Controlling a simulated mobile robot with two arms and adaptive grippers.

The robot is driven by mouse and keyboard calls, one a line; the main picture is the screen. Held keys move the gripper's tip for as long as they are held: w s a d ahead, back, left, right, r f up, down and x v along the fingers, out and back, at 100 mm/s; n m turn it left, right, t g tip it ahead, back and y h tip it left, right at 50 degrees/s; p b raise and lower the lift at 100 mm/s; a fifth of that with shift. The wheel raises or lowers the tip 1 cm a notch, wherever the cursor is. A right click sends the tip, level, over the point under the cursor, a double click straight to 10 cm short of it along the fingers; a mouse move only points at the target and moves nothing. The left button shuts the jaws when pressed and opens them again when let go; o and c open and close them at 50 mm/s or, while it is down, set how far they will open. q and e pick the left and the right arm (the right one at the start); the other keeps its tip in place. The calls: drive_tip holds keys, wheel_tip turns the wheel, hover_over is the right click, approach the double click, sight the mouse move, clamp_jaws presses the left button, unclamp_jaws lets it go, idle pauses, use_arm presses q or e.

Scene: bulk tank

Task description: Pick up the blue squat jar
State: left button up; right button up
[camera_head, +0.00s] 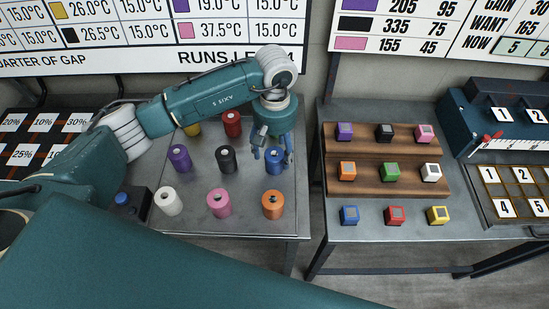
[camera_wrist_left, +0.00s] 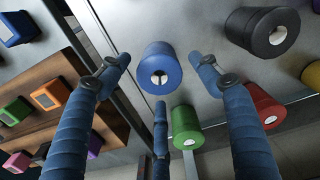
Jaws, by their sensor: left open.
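The blue squat jar (camera_head: 273,167) stands on the left grey table, a short cylinder with a pale round centre on top. In the left wrist view the blue jar (camera_wrist_left: 161,66) stands upright, framed by the spread fingers. My left gripper (camera_head: 271,150) is open and above the jar, partly covering it in the head view. In the left wrist view the open fingers (camera_wrist_left: 160,75) are empty. Whether any fingertip touches the jar cannot be told. My right gripper is not in view.
Close by stand black (camera_head: 226,160), orange (camera_head: 272,204), pink (camera_head: 219,203) and red (camera_head: 232,124) jars. A green jar (camera_wrist_left: 186,128) shows in the wrist view. A right table (camera_head: 375,232) holds coloured cubes, some on a wooden stepped stand (camera_head: 362,145). A gap separates the tables.

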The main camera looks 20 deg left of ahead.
sight(274, 153)
use_arm(q)
wheel_tip(274, 153, down, 4)
drive_tip(key=shift+s+r+p, duration=0.15)
drive_tip(key=shift+p, duration=0.65)
drive_tip(key=shift+f, duration=0.4)
drive_tip(key=shift+c, duration=0.5)
drive_tip(key=c, duration=1.3)
